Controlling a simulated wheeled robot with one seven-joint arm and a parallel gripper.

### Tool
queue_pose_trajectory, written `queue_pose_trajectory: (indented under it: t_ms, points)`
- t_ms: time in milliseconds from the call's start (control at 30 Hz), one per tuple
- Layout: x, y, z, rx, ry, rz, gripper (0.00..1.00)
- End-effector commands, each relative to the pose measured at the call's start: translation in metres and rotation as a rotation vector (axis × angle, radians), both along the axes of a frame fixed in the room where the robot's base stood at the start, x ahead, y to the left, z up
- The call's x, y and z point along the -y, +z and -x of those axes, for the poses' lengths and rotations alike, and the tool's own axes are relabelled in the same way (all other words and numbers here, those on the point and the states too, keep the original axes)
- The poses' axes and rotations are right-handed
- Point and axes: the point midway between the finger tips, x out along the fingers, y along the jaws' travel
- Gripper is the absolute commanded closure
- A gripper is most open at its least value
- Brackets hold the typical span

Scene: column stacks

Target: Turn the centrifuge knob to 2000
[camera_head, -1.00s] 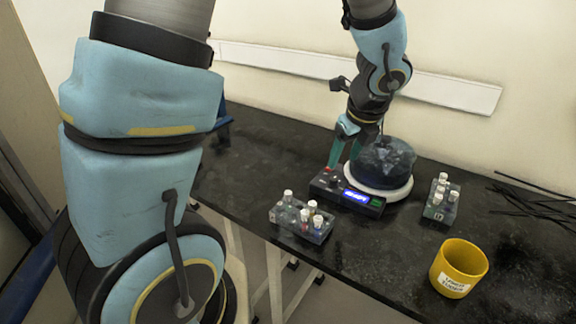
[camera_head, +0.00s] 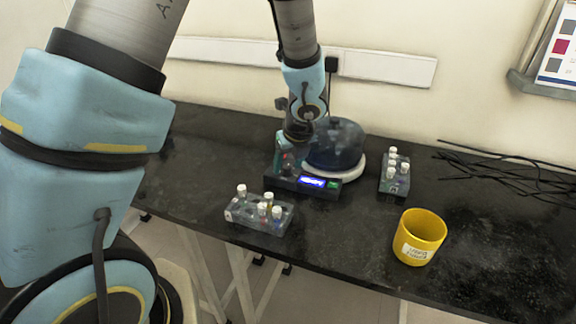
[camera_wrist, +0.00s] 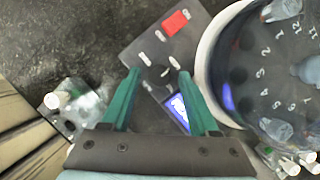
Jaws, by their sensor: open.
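The centrifuge (camera_head: 340,170) stands on the black bench, with a white rim, a dark round lid and a low grey control panel at its front. Its blue-lit display (camera_head: 318,182) is on; the digits are too small to read. In the wrist view the panel (camera_wrist: 150,38) has a red square button (camera_wrist: 176,22) and small white marks around a dark knob (camera_wrist: 159,74). My gripper (camera_wrist: 158,73) is open, with its two green fingertips on either side of the knob. I cannot tell whether they touch it. In the head view my gripper (camera_head: 283,163) is over the panel's left end.
A clear tube rack with white-capped tubes (camera_head: 260,213) stands in front of the panel. Another rack (camera_head: 394,174) stands right of the centrifuge. A yellow labelled cup (camera_head: 420,238) and black cables (camera_head: 500,170) are farther right. The bench is clear at left.

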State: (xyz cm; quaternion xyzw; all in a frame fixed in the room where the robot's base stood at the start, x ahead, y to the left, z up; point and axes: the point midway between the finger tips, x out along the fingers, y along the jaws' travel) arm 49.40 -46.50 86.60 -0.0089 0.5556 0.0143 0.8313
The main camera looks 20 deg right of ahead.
Motion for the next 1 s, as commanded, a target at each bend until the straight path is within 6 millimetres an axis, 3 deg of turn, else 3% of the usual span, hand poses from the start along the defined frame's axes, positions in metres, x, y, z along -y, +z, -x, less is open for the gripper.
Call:
queue_pose_trajectory:
  t_ms: [333,867,1000]
  points:
    - [-0.0001,-0.0034,-0.0016,0.0,0.002,0.001,0.39]
    - [-0.0002,-0.0032,-0.0016,0.0,0.002,0.001,0.99]
    - [-0.0002,-0.0032,-0.0016,0.0,0.002,0.001,1.0]
